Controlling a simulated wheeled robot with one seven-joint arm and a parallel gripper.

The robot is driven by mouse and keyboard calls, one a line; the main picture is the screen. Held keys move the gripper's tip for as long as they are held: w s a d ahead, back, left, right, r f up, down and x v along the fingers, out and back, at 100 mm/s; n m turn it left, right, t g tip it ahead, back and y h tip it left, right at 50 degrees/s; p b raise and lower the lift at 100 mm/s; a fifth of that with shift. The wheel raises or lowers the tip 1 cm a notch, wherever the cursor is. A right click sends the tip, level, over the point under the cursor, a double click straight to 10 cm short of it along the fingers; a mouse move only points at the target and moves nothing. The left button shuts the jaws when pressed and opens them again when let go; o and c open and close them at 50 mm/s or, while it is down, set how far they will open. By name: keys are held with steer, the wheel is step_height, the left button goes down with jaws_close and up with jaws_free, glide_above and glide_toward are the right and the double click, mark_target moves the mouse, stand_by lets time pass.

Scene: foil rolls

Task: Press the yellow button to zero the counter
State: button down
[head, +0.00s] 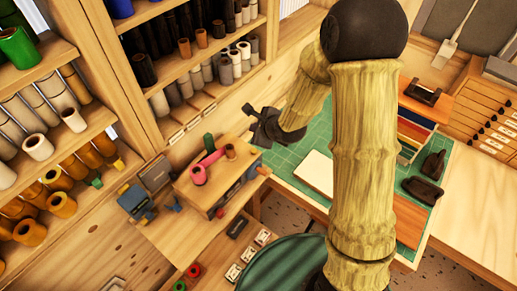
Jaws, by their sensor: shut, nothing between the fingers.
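My gripper (257,121) is dark and small in the head view, at the end of my bamboo-like arm. It is shut and empty, and hangs near the left edge of the green cutting mat (318,131), close to a wooden box (226,187). A pink tool (208,167) lies on top of that box. A small blue device (136,202) stands to the left of the box. I cannot make out a yellow button or a counter display; they may be hidden or too small to tell.
Shelves of foil rolls (38,146) stand at the left and back. A pale board (315,171), a stack of coloured sheets (413,132) and dark tools (422,190) lie on the mat. The wooden tabletop at the right (482,205) is clear.

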steer(key=shift+f, duration=0.1)
steer(key=b, duration=0.7)
glide_above(254, 152)
steer(key=f, duration=0.7)
steer(key=shift+s+d+f, duration=0.2)
steer(key=shift+d, duration=0.15)
steer(key=shift+f+b, duration=0.5)
steer(key=shift+f, duration=0.15)
stand_by(0.6)
steer(key=shift+f, duration=0.4)
steer(key=shift+f+b, duration=0.4)
steer(key=shift+f, duration=0.1)
stand_by(0.8)
steer(key=shift+r+p, duration=0.95)
